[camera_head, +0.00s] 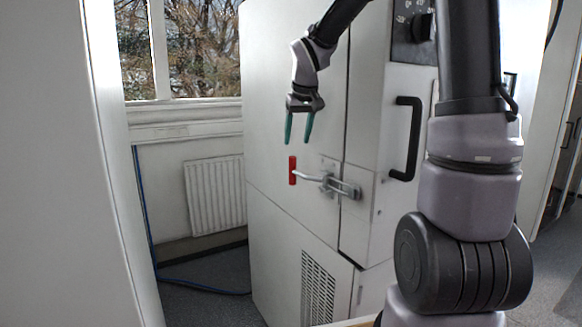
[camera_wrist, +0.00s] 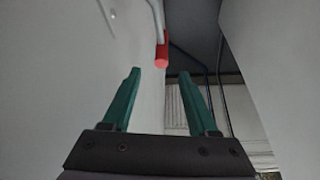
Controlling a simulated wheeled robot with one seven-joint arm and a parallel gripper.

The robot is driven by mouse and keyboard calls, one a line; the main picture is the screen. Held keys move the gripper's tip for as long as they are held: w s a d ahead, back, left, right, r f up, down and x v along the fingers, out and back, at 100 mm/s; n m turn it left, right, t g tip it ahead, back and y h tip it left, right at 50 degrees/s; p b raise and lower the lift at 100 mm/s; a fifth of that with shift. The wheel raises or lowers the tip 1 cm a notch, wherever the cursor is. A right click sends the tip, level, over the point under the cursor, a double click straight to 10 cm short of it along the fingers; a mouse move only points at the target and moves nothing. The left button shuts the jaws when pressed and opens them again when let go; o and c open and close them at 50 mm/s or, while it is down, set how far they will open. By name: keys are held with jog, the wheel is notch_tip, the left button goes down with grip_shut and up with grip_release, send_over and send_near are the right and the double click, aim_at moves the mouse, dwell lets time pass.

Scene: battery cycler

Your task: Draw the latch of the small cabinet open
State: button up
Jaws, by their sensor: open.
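The small cabinet (camera_head: 290,110) is a tall pale grey box in the middle of the head view. Its latch (camera_head: 328,182) is a metal clasp on the side face near the edge, with a rod ending in a red handle (camera_head: 292,170). The red handle also shows in the wrist view (camera_wrist: 162,56), above and between the fingertips in the picture. My gripper (camera_head: 298,142) hangs with its green fingers pointing down, a little above the red handle and apart from it. In the wrist view the fingers (camera_wrist: 166,78) are spread with nothing between them.
A black bar handle (camera_head: 405,138) stands out from the cabinet's front, right of the latch. A pale wall panel (camera_head: 85,160) stands close at the left. A radiator (camera_head: 215,193) and a blue cable (camera_head: 205,287) lie behind, with open floor between.

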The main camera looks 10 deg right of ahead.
aim_at(291, 165)
jog(key=x, duration=1.1)
jog(key=shift+w+a+f, duration=0.2)
jog(key=shift+w, duration=0.15)
grip_shut()
dwell(1.0)
